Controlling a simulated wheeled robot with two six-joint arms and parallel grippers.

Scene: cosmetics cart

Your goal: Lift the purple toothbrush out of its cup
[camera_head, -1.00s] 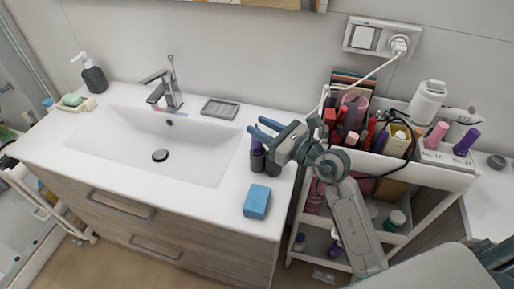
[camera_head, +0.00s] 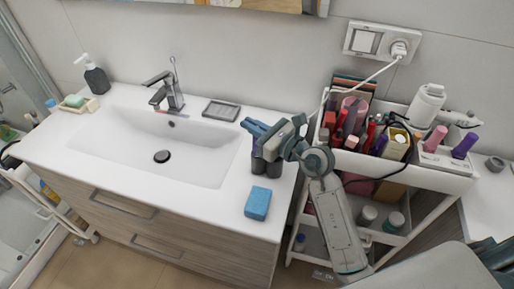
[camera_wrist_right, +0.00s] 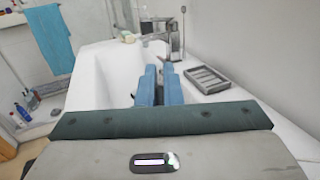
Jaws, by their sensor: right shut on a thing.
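My right gripper (camera_head: 251,127) has its blue fingers close together over the counter, right of the sink. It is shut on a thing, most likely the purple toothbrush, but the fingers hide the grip. A dark cup (camera_head: 258,164) stands upright just below the fingers, and my gripper and wrist cover its top. I cannot make out the toothbrush clearly or tell whether it is still inside the cup. The right wrist view shows both fingers (camera_wrist_right: 160,84) nearly together, with a small reddish patch beyond their tips. My left gripper is in neither view now.
A blue sponge (camera_head: 258,203) lies near the counter's front edge. A grey soap dish (camera_head: 221,111) and the faucet (camera_head: 164,92) are behind. The cart (camera_head: 435,178) at right is crowded with cosmetics. The sink basin (camera_head: 190,150) and counter left of the cup are open.

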